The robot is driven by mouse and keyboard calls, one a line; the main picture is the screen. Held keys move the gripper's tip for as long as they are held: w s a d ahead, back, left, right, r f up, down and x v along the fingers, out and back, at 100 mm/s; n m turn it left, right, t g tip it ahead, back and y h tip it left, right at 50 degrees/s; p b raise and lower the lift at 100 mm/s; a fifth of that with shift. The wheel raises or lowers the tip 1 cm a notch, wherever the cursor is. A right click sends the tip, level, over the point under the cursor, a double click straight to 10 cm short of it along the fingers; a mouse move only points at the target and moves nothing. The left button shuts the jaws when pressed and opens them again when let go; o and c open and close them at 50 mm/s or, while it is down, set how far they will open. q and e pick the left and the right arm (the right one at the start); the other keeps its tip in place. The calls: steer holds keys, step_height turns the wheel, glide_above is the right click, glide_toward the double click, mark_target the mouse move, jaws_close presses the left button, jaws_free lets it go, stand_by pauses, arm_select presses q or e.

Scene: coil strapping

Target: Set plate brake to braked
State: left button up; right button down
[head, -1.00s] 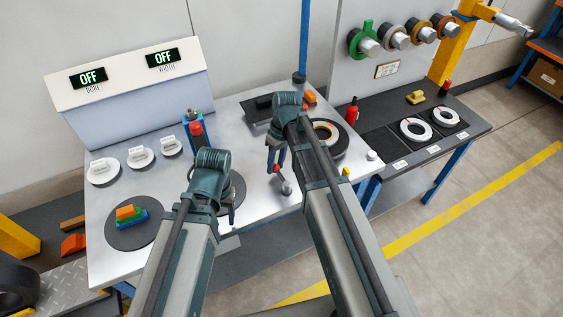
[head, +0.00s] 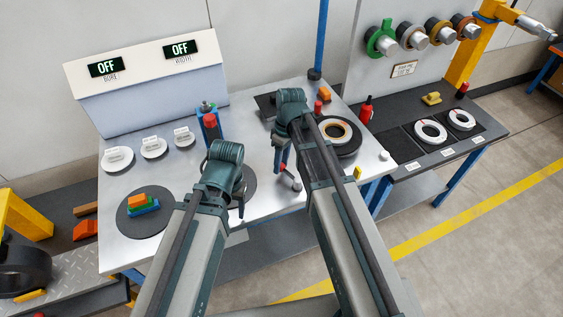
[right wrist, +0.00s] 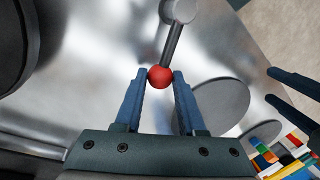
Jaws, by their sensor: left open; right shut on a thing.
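The brake is a short lever with a red ball knob (right wrist: 160,77) in the right wrist view. Its grey rod runs up to a round grey pivot (right wrist: 178,12); the pivot also shows in the head view (head: 297,187). My right gripper (right wrist: 159,80) is shut on the red knob, one blue finger on each side. The dark round plate (head: 350,148) with a coil on it stands right of the lever. My left gripper (head: 241,207) is open and empty above a grey disc (head: 250,182), its fingers partly hidden by the wrist.
A red-topped blue post (head: 210,124) stands behind my left arm. A dark disc with coloured blocks (head: 136,222) lies at the left, below several white discs. The display box (head: 150,90) reads OFF twice. Bare metal table lies between these things.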

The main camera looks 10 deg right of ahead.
steer(key=c, duration=0.5)
jaws_free()
arm_select(q)
steer(key=shift+r, duration=0.1)
step_height(320, 180, up, 13)
steer(key=p, duration=1.3)
steer(key=shift+r+p, duration=0.2)
steer(key=shift+p, duration=0.1)
arm_select(e)
step_height(320, 180, up, 14)
steer(key=w+d, duration=0.1)
steer(key=shift+w+d+f, duration=0.25)
steer(key=shift+w+d, duration=0.15)
steer(key=s+a+m+t+h, duration=0.1)
steer(key=s+a+m+h, duration=0.2)
steer(key=s, duration=1.2)
steer(key=a+m, duration=0.2)
steer(key=a, duration=0.1)
steer(key=shift+s+a+f, duration=0.15)
steer(key=shift+s, duration=0.05)
